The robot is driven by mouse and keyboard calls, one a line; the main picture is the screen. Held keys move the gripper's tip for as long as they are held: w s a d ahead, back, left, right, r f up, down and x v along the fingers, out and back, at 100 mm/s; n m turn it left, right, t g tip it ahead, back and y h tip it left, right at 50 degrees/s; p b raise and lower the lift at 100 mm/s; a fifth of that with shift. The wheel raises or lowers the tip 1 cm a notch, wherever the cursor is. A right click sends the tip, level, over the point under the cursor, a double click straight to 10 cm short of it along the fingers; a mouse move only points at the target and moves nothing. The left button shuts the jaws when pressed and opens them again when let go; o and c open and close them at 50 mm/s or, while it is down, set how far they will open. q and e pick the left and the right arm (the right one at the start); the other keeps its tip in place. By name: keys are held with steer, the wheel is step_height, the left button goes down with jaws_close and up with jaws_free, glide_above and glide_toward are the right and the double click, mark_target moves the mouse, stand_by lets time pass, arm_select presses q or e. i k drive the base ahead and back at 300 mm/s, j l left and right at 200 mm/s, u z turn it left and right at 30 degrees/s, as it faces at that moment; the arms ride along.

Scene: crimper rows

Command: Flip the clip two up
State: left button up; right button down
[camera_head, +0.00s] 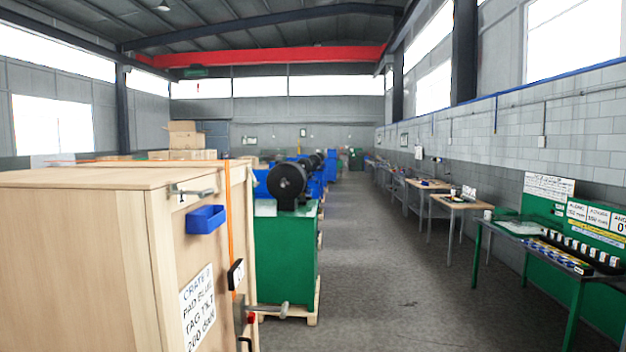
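No part is clearly marked as clip two. A large wooden crate (75,250) fills the left side. A small grey metal piece (190,192), like a latch or clip, sticks out near the top edge of its right-hand face; I cannot tell if it is the clip. Lower on that face are a black-framed tag (236,274) on an orange strap (229,225) and a grey fitting with a red knob (251,318). Neither of my grippers is in view.
A blue bin (206,219) and a lettered white sign (197,309) are on the crate. A green machine (285,255) on a pallet stands behind it. A green workbench (520,229) with several small items is at right. The grey aisle floor (390,270) between is clear.

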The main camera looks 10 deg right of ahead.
mark_target(256, 183)
steer(key=i+l+u, duration=0.1)
steer(key=i+l, duration=1.45)
steer(key=l, duration=0.25)
steer(key=u, duration=0.05)
